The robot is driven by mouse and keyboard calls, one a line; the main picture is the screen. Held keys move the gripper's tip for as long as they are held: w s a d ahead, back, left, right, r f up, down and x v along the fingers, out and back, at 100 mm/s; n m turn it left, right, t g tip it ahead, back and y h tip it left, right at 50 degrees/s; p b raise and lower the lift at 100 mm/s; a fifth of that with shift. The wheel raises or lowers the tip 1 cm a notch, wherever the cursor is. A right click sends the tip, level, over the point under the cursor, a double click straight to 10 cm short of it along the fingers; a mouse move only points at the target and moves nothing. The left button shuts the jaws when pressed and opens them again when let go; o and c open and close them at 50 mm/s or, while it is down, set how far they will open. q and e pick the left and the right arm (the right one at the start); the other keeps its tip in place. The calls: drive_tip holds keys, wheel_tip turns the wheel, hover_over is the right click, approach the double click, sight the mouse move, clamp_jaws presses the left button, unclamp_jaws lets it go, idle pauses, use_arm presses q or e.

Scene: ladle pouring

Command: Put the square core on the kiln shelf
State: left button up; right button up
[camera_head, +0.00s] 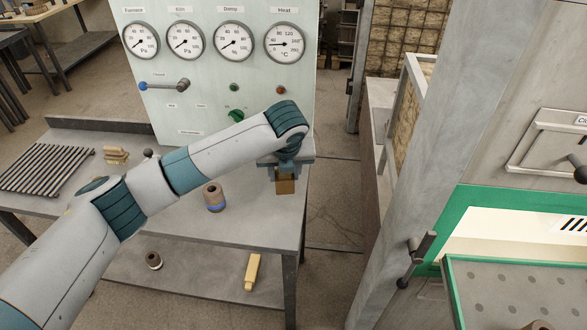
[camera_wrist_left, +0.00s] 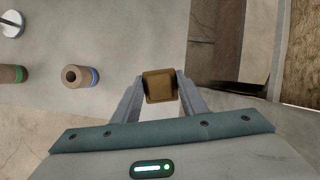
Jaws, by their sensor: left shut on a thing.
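My left gripper (camera_head: 286,176) is shut on the square core (camera_head: 285,187), a small brown block. It holds the core above the right end of the grey table (camera_head: 262,225). In the left wrist view the square core (camera_wrist_left: 159,86) sits between the two fingertips of the left gripper (camera_wrist_left: 160,82), its square face toward the camera. What looks like the kiln shelf (camera_head: 500,290), a grey plate with round dimples and a green edge, is at the lower right, well away from the gripper. My right gripper is not in view.
A brown round core with a blue band (camera_head: 214,197) stands on the table, left of the gripper. A slatted rack (camera_head: 45,170) lies at the far left. The gauge panel (camera_head: 215,75) rises behind. A grey post (camera_head: 425,150) stands between table and kiln shelf.

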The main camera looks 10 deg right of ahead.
use_arm(q)
drive_tip(key=s+a+r+m+g, duration=0.1)
drive_tip(key=s+a+m+g, duration=0.2)
drive_tip(key=s+a+m, duration=0.4)
drive_tip(key=s+a+r+m+g, duration=0.2)
drive_tip(key=s+a+m, duration=0.5)
drive_tip(key=a+m, duration=0.5)
drive_tip(key=s+a+r+m+g, duration=0.2)
drive_tip(key=s+a+m+g, duration=0.2)
drive_tip(key=m, duration=1.2)
drive_tip(key=shift+s+a, duration=1.9)
drive_tip(key=shift+a, duration=1.35)
drive_tip(key=shift+s, duration=0.1)
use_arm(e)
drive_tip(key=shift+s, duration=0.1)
